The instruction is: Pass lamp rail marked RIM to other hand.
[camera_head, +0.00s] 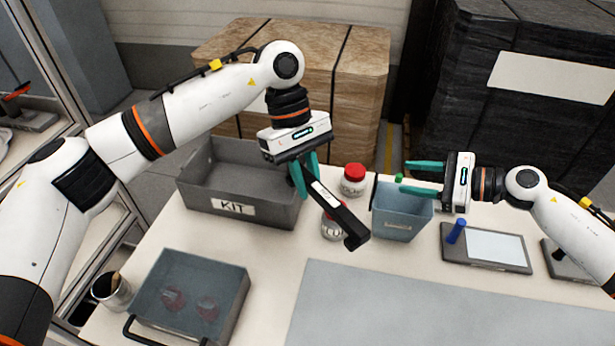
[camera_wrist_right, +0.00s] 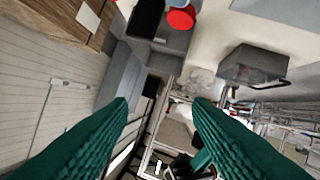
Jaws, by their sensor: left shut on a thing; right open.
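The lamp rail (camera_head: 343,213) is a long black bar with a pale label near its upper end and a hooked lower end. The label's lettering is too small to read. My left gripper (camera_head: 304,176) is shut on the rail's upper end and holds it tilted above the table, with the free end pointing down and right. My right gripper (camera_head: 407,177) is open and empty, right of the rail and apart from it, with its fingers pointing left. Its green fingers also show wide apart in the right wrist view (camera_wrist_right: 160,110).
A grey KIT bin (camera_head: 272,214) stands behind the rail. A red-lidded jar (camera_head: 353,181) and a blue bin (camera_head: 397,226) stand between the grippers. Another jar (camera_head: 331,230) is partly hidden by the rail. A clear-topped tray (camera_head: 232,312) is at front left. The grey mat (camera_head: 440,312) is bare.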

